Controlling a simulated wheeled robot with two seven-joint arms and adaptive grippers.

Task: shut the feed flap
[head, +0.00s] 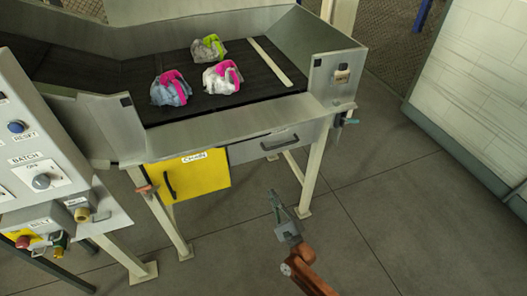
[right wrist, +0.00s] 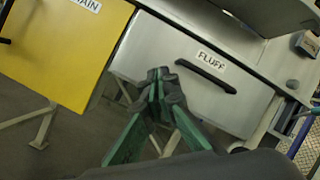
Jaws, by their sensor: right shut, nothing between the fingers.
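No panel in view carries a readable feed flap label, and I cannot tell which part is the flap. A grey front panel (head: 250,151) with a dark handle sits under the conveyor bench; in the right wrist view this panel (right wrist: 180,80) reads FLUFF. Beside it is a yellow panel (head: 200,178) labelled CHAIN, with a dark upright handle. My right gripper (head: 275,200) is in front of and below the grey panel. In the right wrist view its green fingers (right wrist: 158,78) are together and empty, below the handle. My left gripper is out of view.
The bench's black belt (head: 190,72) carries several bags with pink or green parts. A control box (head: 50,150) with RESET and BATCH labels stands at left. Bench legs (head: 308,185) rise nearby. A teal-handled fitting (head: 350,121) juts from the right end. Floor at right is clear.

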